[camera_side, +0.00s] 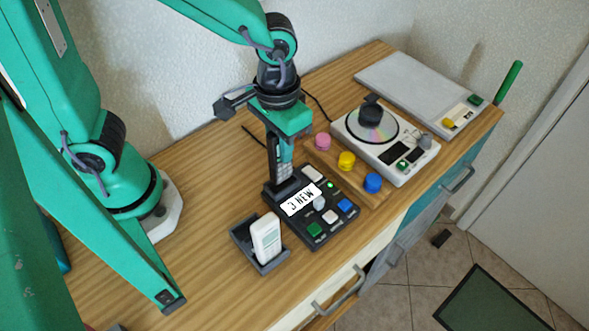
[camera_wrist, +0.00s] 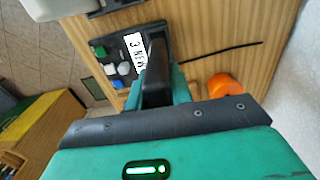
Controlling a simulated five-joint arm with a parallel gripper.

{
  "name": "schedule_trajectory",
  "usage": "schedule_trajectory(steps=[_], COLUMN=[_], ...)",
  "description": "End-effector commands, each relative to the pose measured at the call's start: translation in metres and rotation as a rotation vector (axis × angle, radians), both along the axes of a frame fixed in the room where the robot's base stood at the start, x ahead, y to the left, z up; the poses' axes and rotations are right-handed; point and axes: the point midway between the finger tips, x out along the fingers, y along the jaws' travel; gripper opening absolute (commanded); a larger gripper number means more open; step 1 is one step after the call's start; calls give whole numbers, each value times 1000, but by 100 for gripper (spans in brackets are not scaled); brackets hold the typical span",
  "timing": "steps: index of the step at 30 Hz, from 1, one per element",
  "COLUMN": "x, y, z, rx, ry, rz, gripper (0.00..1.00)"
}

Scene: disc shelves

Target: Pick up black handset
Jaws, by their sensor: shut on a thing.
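The black handset (camera_side: 279,191) is at the left end of a black desk unit with a white "3 NEW" display, in the side view. My gripper (camera_side: 283,176) points straight down over that end and is shut on the handset. In the wrist view the dark handset (camera_wrist: 157,72) shows beside the display, between my fingers, partly hidden by them. I cannot tell whether it is clear of the unit.
The desk unit (camera_side: 316,229) has coloured keys. In front, a white remote (camera_side: 266,237) stands in a grey holder (camera_side: 244,240). Pink, yellow and blue knobs and a disc player (camera_side: 410,170) are to the right. Bare wood lies left of the unit.

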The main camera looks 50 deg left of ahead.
Motion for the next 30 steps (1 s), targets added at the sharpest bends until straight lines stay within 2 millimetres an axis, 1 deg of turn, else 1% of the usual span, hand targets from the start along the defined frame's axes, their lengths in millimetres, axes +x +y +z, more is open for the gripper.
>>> schedule_trajectory(steps=[1,6,9,13,19,30], x=[1,1,1,1,0,0], y=[-1,-1,0,0,0,0], z=[9,35,48,61,67,67], rx=[-3,-3,-2,-2,-1,0], ry=[-6,-5,-4,-3,-1,-1], rz=[0,0,0,0,0,0], gripper=[0,0,0,0,0,0])
